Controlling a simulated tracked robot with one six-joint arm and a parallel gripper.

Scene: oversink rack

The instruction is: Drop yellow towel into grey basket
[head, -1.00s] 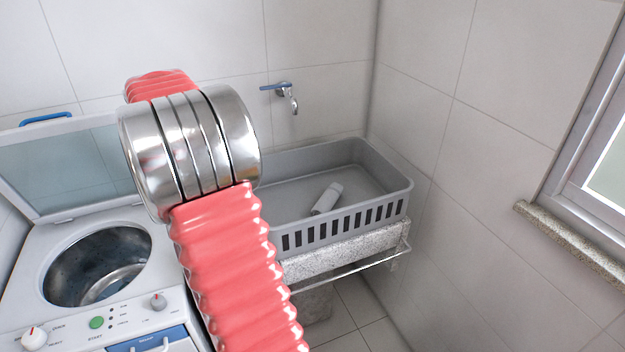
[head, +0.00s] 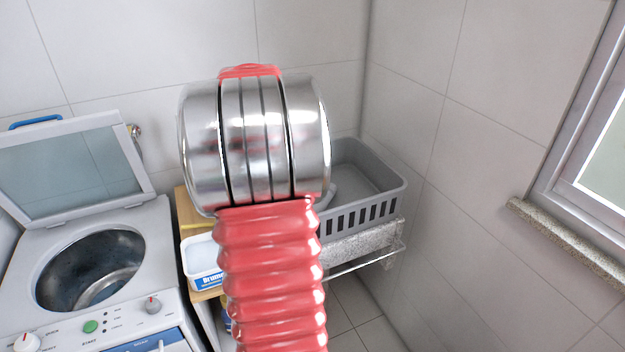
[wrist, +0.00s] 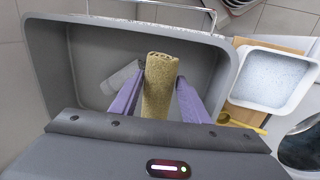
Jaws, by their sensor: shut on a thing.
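The yellow towel (wrist: 159,84) is a rolled, textured cloth in the wrist view. My gripper (wrist: 152,92) is shut on it, with one purple finger on each side. The grey basket (wrist: 62,62) lies below the towel in the wrist view, and the towel shows over its inside. I cannot tell the height between them. In the head view the grey basket (head: 385,190) stands at the right on a stone ledge, its left part hidden behind my arm. The gripper and towel are hidden there too.
An open washing machine (head: 90,270) is at the left. A window sill (head: 570,245) juts out at the right.

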